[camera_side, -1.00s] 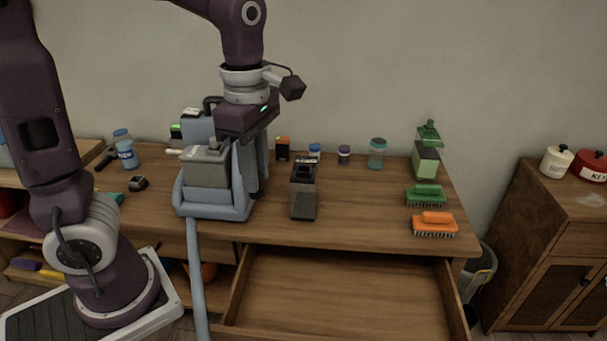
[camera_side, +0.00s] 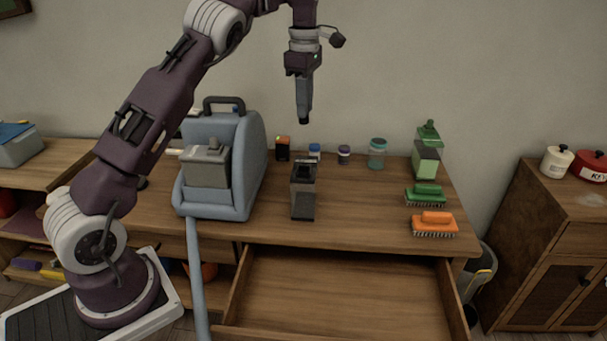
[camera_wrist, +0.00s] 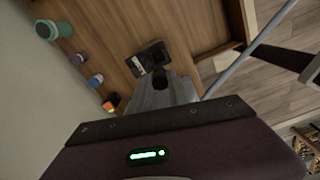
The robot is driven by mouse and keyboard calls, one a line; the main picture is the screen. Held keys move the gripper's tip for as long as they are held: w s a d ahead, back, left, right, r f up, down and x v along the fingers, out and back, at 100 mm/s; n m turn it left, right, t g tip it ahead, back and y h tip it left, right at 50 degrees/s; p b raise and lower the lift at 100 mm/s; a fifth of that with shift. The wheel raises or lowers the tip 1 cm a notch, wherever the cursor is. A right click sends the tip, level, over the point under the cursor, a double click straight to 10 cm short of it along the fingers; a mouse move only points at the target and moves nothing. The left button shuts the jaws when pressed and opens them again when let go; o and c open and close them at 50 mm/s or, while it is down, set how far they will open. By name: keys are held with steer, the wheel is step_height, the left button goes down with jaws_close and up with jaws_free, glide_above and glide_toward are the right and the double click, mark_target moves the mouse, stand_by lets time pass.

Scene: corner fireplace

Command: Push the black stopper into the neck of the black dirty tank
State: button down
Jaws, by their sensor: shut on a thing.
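The black dirty tank (camera_side: 303,199) stands upright on the wooden table, with a dark top and a smoky, see-through body. In the wrist view its dark top (camera_wrist: 146,56) shows just beyond my fingertips. My gripper (camera_side: 303,112) points down, well above the tank and apart from it. Its fingers are shut on the small black stopper (camera_side: 304,121), which shows as a dark tip below them. The stopper (camera_wrist: 160,82) also shows at the finger ends in the wrist view. The fingers hide most of it, and the neck opening is not clear.
A blue-grey cleaning machine (camera_side: 247,165) with a grey tank (camera_side: 207,167) and hose stands left of the black tank. Small jars and an orange-black box (camera_side: 282,148) stand behind. A green bottle (camera_side: 427,160) and brushes (camera_side: 434,224) are at right. An open drawer (camera_side: 340,295) juts out in front.

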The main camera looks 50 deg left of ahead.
glide_above(305, 186)
steer(key=w+a, duration=0.2)
steer(key=a, duration=0.1)
steer(key=f, duration=1.5)
steer(key=shift+d+f, duration=0.2)
steer(key=shift+f, duration=0.05)
steer(key=shift+f, duration=0.15)
steer(key=c, duration=1.3)
jaws_free()
steer(key=shift+o, duration=0.2)
